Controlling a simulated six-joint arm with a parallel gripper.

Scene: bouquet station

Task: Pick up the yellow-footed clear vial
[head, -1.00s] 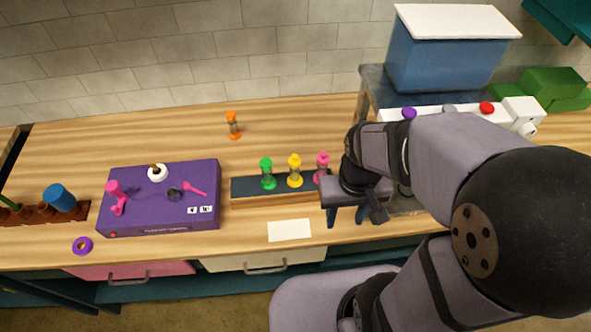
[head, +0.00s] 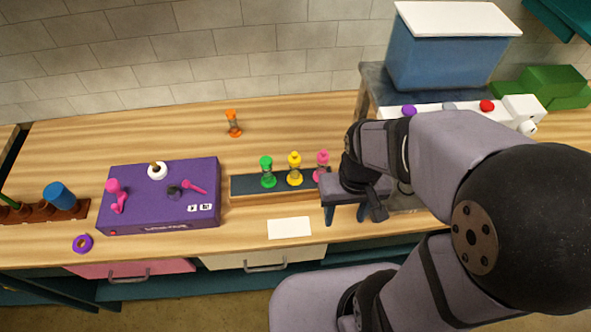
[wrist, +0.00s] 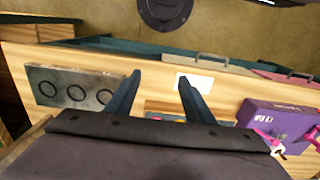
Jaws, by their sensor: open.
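The yellow-footed clear vial (head: 294,170) stands upright in the dark-topped wooden rack (head: 245,188), between a green-footed vial (head: 267,172) and a pink-footed vial (head: 321,165). My gripper (head: 345,212) is open and empty, to the right of and in front of the yellow vial, near the counter's front edge. It touches no vial that I can see. In the wrist view, the two spread fingers of my gripper (wrist: 158,84) show with the rack (wrist: 160,104) partly behind them. The vials there are mostly hidden by my gripper body.
A white card (head: 289,229) lies in front of the rack. A purple box (head: 150,222) with pink parts stands to the left. An orange vial (head: 233,124) stands behind. A blue bin (head: 440,65) is on a stand at the back right.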

